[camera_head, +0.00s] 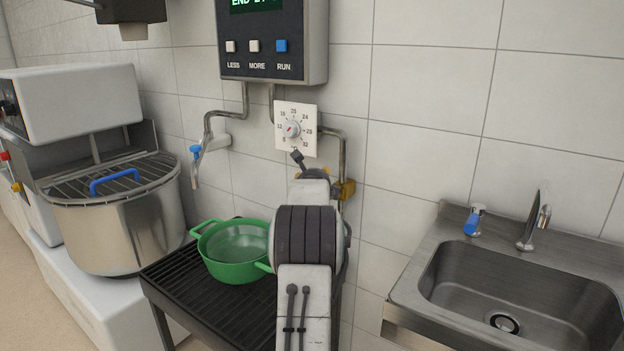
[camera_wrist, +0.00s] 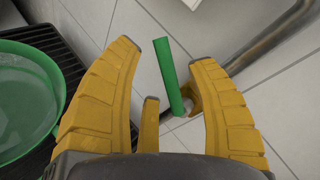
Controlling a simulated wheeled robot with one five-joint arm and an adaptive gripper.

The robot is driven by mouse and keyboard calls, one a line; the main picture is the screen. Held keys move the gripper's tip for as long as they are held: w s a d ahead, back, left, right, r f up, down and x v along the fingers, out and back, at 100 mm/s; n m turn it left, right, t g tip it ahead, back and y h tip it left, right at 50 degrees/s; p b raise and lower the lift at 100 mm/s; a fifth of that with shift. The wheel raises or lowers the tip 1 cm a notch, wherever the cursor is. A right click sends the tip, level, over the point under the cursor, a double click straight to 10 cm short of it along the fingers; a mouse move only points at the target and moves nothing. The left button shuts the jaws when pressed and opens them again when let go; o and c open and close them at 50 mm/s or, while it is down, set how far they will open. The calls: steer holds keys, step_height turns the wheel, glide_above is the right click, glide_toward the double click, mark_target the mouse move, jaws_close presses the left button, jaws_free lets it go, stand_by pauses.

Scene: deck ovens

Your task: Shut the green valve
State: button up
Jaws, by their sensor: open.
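The green valve's lever (camera_wrist: 169,75) shows in the wrist view as a straight green bar between my fingers. It runs up and slightly left from its pivot, beside a slanting metal pipe (camera_wrist: 268,38). My gripper (camera_wrist: 167,52) is open, with one yellow finger on each side of the lever. I see gaps between the lever and both fingertips. My arm covers the lever and most of the gripper there.
A green pot (camera_head: 237,273) with liquid stands on a black slatted stand (camera_head: 190,300), left of my arm. A blue-handled tap (camera_head: 196,165) is on the wall above. A white dial (camera_head: 296,129) and control box (camera_head: 272,42) are higher. A steel sink (camera_head: 520,290) is at right.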

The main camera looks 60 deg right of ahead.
steer(key=shift+x, duration=2.25)
jaws_close()
steer(key=shift+p, duration=0.3)
